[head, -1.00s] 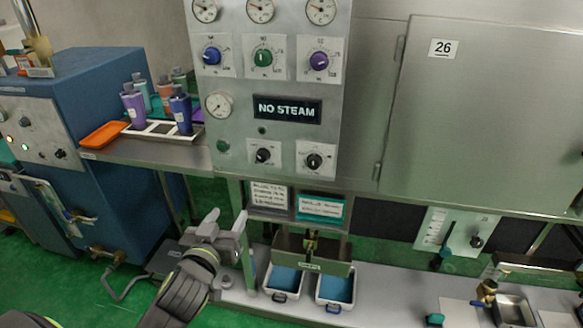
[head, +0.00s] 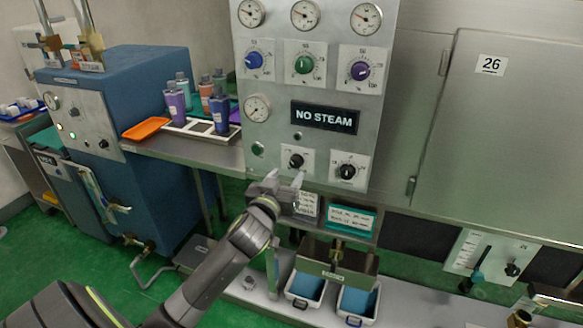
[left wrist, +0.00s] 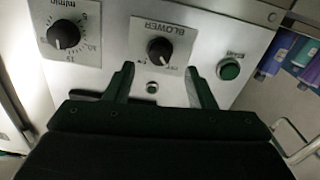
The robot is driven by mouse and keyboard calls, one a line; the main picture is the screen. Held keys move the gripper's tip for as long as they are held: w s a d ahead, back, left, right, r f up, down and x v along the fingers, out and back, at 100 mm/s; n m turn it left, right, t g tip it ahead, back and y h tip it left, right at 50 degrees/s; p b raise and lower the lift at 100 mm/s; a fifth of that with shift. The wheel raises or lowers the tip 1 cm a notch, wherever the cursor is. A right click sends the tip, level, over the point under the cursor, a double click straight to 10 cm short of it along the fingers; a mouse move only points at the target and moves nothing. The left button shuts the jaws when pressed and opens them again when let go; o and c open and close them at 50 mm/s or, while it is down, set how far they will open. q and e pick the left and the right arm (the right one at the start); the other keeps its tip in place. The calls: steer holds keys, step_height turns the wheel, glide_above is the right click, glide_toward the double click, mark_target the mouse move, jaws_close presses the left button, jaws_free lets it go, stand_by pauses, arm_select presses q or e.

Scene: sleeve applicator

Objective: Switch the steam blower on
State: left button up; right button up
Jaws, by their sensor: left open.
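The black blower knob (head: 296,160) sits on a white plate low on the grey control panel (head: 230,158). In the left wrist view the knob (left wrist: 159,48) has a plate lettered "BLOWER". Which mark it points to is too small to tell. My left gripper (head: 284,178) is just below and in front of the knob. In the left wrist view its open fingers (left wrist: 160,75) are empty and spread either side of the knob's line, with the knob slightly beyond the tips, apparently untouched. The panel display (head: 324,117) reads "NO STEAM". My right gripper is not in view.
A second black knob (head: 347,171), marked m/min in the wrist view, is beside the blower knob. A green button (left wrist: 229,69) is on its other side. Bottles (head: 221,110) and an orange tray (head: 146,128) stand on the left shelf. Blue-lined bins (head: 306,286) sit below.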

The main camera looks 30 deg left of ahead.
mark_target(294, 165)
arm_select(q)
steer(key=shift+x, duration=2.2)
steer(key=c, duration=1)
steer(key=shift+o, duration=0.2)
